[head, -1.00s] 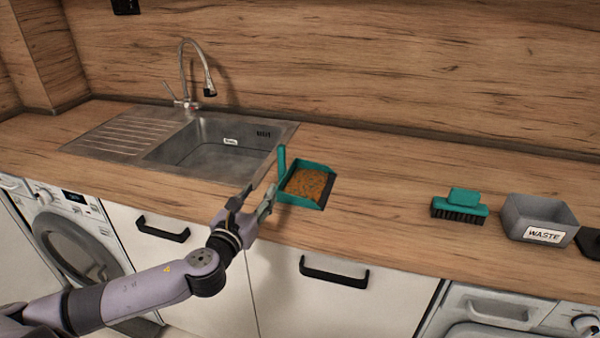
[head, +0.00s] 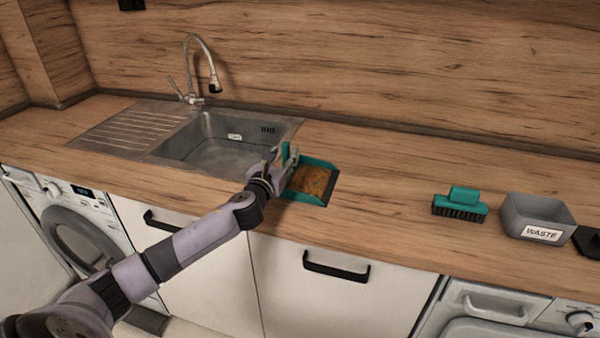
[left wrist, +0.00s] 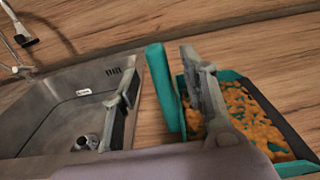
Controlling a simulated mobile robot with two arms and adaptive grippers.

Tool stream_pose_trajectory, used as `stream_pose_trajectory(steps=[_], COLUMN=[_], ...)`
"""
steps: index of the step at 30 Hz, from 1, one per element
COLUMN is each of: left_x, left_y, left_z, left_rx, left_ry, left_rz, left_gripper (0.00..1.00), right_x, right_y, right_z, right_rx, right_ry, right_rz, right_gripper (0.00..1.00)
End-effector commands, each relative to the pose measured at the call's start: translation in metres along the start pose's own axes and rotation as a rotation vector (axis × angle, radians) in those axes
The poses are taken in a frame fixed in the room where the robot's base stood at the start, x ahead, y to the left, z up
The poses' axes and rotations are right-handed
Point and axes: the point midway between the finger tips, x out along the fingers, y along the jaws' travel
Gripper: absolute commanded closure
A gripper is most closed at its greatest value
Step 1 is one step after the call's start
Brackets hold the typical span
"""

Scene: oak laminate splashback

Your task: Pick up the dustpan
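The teal dustpan (head: 320,163) lies on the counter just right of the sink, with orange-brown crumbs (head: 311,181) in its pan. In the left wrist view its upright teal handle (left wrist: 163,90) stands between the two fingers of my left gripper (left wrist: 158,66). The fingers are apart, with a visible gap on the handle's left side; the right finger is close to the handle and overlaps the pan. In the head view my left gripper (head: 281,157) is at the pan's left side and partly hides the handle. My right gripper is not in view.
A metal sink (head: 215,150) with a tall tap (head: 205,75) is left of the dustpan. A teal brush (head: 461,203) and a grey bin marked WASTE (head: 539,216) stand to the right. A dark object (head: 588,241) is cut off at the right edge. Counter between dustpan and brush is clear.

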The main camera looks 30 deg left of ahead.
Motion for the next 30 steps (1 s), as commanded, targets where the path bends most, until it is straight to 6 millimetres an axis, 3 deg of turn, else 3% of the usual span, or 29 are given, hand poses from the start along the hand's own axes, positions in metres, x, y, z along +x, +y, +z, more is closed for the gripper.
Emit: stream_pose_trajectory(steps=[5,13,30], left_x=[0.020,0.023,0.022], left_y=[0.000,0.000,0.000], left_z=[0.000,0.000,0.000], left_rx=[-0.001,0.000,0.000], left_ry=[0.002,0.001,0.001], left_rz=[0.001,-0.001,0.000], left_gripper=[0.60,0.60,0.97], right_x=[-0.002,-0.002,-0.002], right_y=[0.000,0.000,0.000], right_z=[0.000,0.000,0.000], right_rx=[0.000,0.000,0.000], right_ry=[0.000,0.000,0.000], right_rz=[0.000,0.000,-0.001], right_gripper=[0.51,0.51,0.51])
